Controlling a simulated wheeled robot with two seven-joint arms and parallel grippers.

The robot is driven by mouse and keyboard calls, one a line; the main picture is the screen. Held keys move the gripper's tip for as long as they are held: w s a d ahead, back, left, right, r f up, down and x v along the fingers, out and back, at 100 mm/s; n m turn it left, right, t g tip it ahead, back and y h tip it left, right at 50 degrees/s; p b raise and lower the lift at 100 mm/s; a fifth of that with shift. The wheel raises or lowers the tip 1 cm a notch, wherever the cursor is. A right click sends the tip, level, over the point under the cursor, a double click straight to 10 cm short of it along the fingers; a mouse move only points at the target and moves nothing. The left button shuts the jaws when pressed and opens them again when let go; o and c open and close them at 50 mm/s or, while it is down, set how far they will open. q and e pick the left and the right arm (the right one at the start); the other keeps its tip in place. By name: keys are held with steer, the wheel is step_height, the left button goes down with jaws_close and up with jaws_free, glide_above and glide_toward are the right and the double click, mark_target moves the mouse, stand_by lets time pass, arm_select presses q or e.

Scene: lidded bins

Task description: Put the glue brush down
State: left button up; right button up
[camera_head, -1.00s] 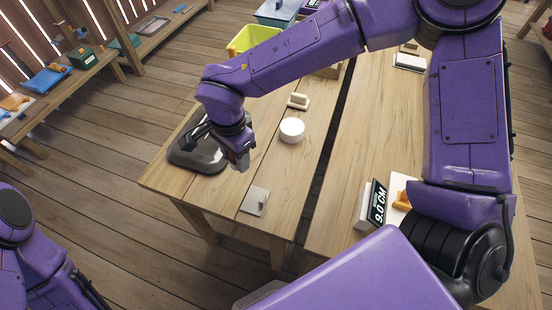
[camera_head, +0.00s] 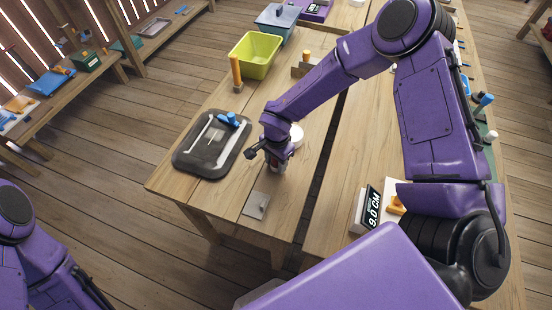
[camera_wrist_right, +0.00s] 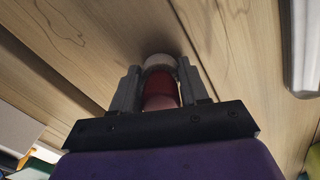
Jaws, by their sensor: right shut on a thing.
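The glue brush (camera_wrist_right: 160,84), which shows a red band with paler parts above and below it, is between the two grey fingers of my right gripper (camera_wrist_right: 158,88) in the right wrist view. The fingers are shut on it. In the head view my right gripper (camera_head: 277,166) points down low over the wooden table (camera_head: 185,190), just right of a dark tray and in front of a white round dish. The brush is mostly hidden there by the gripper, and I cannot tell whether it touches the table. My left gripper is out of view.
The dark tray (camera_head: 184,161) holds pale strips and a blue item. The white round dish (camera_head: 298,133) is partly hidden behind my wrist. A small grey plate (camera_head: 257,204) lies near the front edge.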

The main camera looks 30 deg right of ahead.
steer(key=shift+f, duration=0.15)
steer(key=o, duration=1)
steer(key=shift+r, duration=0.25)
step_height(320, 180, up, 12)
steer(key=shift+w+d+f+b, duration=0.1)
steer(key=shift+b, duration=0.65)
